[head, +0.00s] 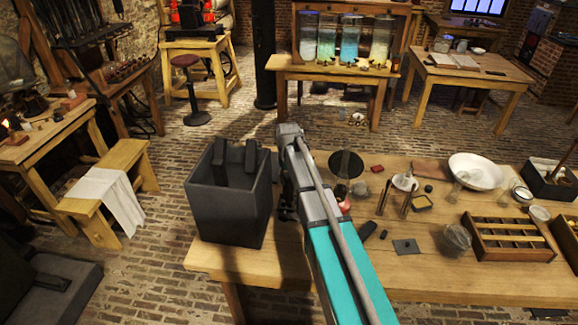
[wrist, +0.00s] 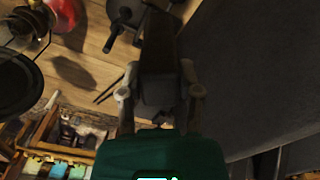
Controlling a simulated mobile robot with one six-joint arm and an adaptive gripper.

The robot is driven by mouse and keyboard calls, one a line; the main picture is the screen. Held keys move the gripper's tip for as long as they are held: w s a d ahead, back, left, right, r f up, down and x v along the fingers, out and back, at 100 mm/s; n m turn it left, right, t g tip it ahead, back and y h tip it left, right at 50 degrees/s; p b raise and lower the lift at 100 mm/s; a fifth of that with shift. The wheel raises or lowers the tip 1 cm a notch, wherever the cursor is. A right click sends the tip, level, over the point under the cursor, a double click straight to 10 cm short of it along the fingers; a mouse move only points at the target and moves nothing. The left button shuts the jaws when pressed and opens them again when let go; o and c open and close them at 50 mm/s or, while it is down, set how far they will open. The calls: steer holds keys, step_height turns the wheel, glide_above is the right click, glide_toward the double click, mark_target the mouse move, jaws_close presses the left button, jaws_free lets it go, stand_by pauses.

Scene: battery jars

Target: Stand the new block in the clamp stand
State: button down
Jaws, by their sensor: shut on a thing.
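My gripper (head: 286,208) hangs beside the right wall of the dark square bin, at the table's left end. In the wrist view my gripper (wrist: 161,98) has its two fingers on either side of a dark block (wrist: 160,55), shut on it. The block points away from the wrist; my arm hides it in the head view. A dark fitting with a rod (wrist: 124,16), perhaps part of the clamp stand, shows beyond the block, partly cut off. I cannot pick out the clamp stand surely in the head view.
The dark bin (head: 222,208) holds upright dark pieces (head: 250,156); a dark wall (wrist: 250,75) fills the wrist view's right. A black disc (head: 346,164), a red flask (head: 344,205), a dark plate (head: 406,246) and a glass jar (head: 455,238) stand near my arm. The table's front is fairly clear.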

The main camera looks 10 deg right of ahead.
steer(key=w+n, duration=0.1)
steer(key=n, duration=0.3)
steer(key=w+r+n, duration=0.1)
steer(key=w+n, duration=0.1)
steer(key=n, duration=0.2)
steer(key=w+n+p, duration=0.1)
steer(key=w+n, duration=0.1)
steer(key=n, duration=0.2)
steer(key=shift+d+r, duration=0.15)
steer(key=shift+d, duration=0.15)
steer(key=shift+f+b, duration=1.85)
steer(key=shift+f, duration=0.1)
steer(key=shift+w+f+b, duration=0.15)
steer(key=shift+f+b, duration=0.2)
steer(key=shift+b, duration=0.05)
stand_by(0.5)
steer(key=shift+f+b, duration=2.05)
steer(key=shift+f, duration=0.05)
stand_by(1.6)
